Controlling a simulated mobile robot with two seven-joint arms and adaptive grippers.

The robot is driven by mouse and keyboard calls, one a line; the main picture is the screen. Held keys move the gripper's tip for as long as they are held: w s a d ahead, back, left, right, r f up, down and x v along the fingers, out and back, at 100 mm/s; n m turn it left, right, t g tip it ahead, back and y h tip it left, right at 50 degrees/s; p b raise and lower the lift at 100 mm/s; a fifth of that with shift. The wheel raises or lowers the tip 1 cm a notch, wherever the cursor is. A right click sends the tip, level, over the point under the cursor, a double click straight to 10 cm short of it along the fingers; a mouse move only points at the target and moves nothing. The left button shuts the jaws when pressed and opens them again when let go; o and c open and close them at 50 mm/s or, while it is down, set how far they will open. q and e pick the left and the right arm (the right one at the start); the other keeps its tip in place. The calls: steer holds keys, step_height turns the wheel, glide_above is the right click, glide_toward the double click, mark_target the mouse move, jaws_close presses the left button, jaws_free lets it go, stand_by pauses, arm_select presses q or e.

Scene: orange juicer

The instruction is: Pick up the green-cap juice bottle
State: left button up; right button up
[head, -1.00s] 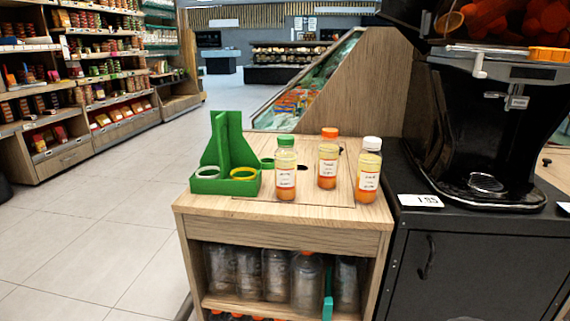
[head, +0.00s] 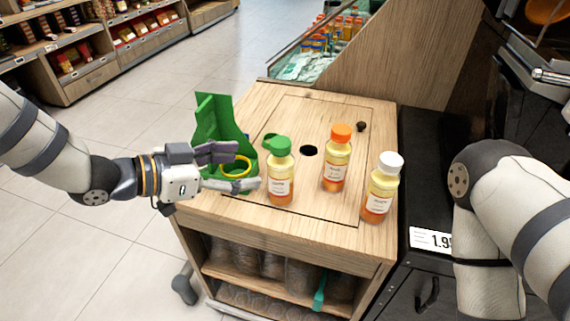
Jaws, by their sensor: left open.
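The green-cap juice bottle (head: 281,178) stands upright on the wooden cabinet top (head: 330,228). It holds yellow and orange juice and has a white label. My left gripper (head: 250,168) comes in from the left, open and empty. Its fingers point right toward the bottle and end just left of it. I cannot tell whether a fingertip touches it. An orange-cap bottle (head: 337,165) and a white-cap bottle (head: 381,193) stand upright to its right. My right arm shows at the right edge, but its gripper is out of view.
A green holder (head: 212,122) with a yellow ring (head: 236,166) stands behind my left gripper. The cabinet top has a dark round hole (head: 308,151) and a small dark knob (head: 361,126). The black juicer cabinet (head: 425,160) stands at the right. Free room lies at the back of the top.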

mark_target(269, 169)
arm_select(q)
steer(key=x, duration=0.9)
steer(key=shift+s+d+f+b, duration=0.2)
steer(key=shift+s+f+b, duration=0.1)
steer(key=shift+f+b, duration=0.05)
steer(key=shift+w+d+f, duration=0.1)
steer(key=shift+w+d, duration=0.15)
steer(key=shift+d, duration=0.1)
steer(key=c, duration=1.5)
